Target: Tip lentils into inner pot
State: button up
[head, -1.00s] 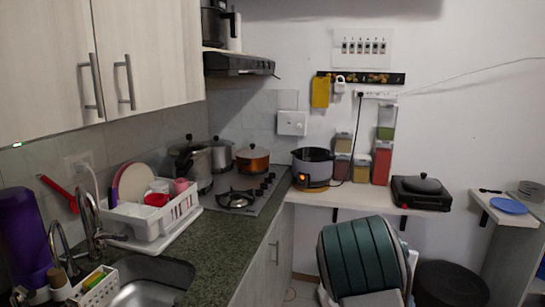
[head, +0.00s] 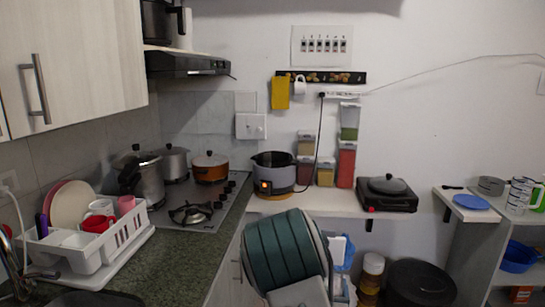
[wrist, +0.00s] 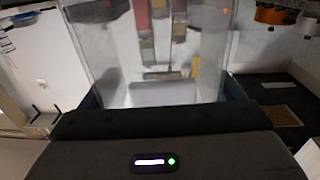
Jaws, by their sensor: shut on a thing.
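In the wrist view my gripper (wrist: 160,98) is shut on a clear, see-through container (wrist: 205,60). I cannot make out lentils in it; the room shows blurred through its walls. The grey cooker (head: 273,178) with an orange light stands on the white wall shelf, apart from my gripper. Its top is open, and the dark rim of the inner pot (head: 275,157) shows; the inside is mostly hidden.
Dispensers with coloured contents (head: 346,165) stand right of the cooker, some stacked. A black hotplate with a lidded pan (head: 387,190) is farther right. The stove with an orange pot (head: 210,167) is left.

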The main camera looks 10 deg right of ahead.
aim_at(270, 159)
jog(key=i, duration=1.35)
jog(key=z, duration=0.3)
